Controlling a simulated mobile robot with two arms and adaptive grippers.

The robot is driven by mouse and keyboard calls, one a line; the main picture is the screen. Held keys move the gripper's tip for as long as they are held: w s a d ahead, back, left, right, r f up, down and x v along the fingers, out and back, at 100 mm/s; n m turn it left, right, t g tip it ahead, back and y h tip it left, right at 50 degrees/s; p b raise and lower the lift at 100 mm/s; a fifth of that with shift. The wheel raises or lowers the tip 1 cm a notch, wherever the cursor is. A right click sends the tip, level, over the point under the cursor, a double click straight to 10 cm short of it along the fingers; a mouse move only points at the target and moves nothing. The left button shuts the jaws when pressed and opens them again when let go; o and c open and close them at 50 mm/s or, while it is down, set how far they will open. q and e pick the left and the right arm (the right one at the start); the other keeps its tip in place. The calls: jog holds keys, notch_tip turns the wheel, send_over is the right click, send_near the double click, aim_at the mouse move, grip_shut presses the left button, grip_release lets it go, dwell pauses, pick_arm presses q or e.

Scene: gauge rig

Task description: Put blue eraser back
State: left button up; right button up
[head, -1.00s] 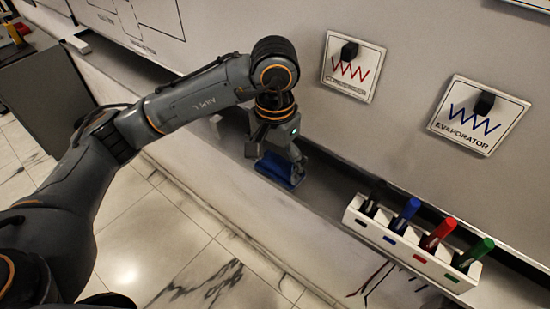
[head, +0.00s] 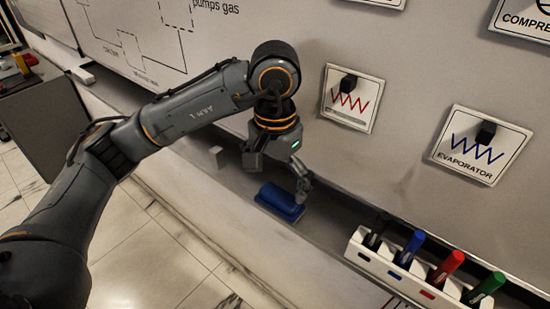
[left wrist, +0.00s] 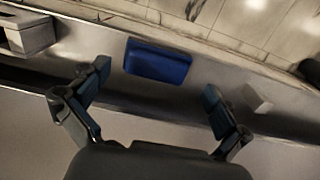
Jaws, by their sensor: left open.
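The blue eraser (head: 280,202) lies on the narrow ledge below the whiteboard, just under my left gripper (head: 276,176). In the left wrist view the eraser (left wrist: 157,61) lies flat, ahead of and between the spread fingers of my left gripper (left wrist: 149,106), with visible space on both sides. The left gripper is open and empty. My right gripper is in neither view.
A white marker holder (head: 405,275) with black, blue, red and green markers sits on the ledge to the right. A small pale block (head: 217,157) is on the ledge to the left. Evaporator (head: 478,146) and red-zigzag (head: 351,97) cards hang on the board.

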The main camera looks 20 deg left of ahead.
aim_at(275, 200)
pick_arm(q)
notch_tip(275, 200, up, 8)
jog(key=b, duration=0.1)
dwell(0.7)
